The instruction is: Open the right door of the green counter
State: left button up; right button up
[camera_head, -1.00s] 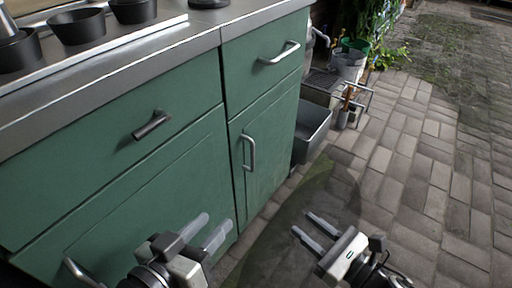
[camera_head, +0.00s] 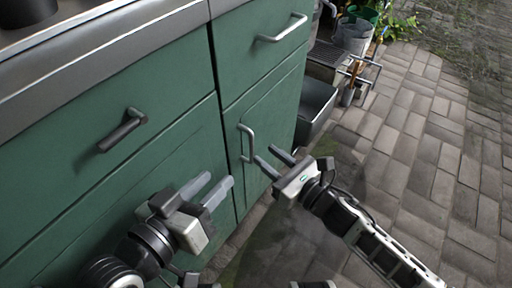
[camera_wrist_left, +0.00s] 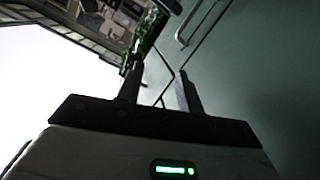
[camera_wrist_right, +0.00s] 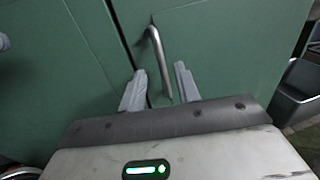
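The green counter's right door (camera_head: 270,135) is closed, with a vertical metal handle (camera_head: 248,143) near its left edge in the head view. My right gripper (camera_head: 272,160) is open, with its fingers just right of the lower part of that handle. In the right wrist view the handle (camera_wrist_right: 160,62) stands ahead, its lower end between the two fingertips in the picture; I cannot tell whether they touch it. My left gripper (camera_head: 211,187) is open and empty in front of the left door (camera_head: 130,200). The left wrist view shows its fingers apart.
Drawers with a dark handle (camera_head: 123,130) and a silver handle (camera_head: 283,28) sit above the doors. A grey bin (camera_head: 316,106) stands beside the counter's right end. The brick paving (camera_head: 430,150) to the right is clear.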

jog(key=x, duration=0.5)
jog(key=shift+b, duration=0.4)
grip_shut()
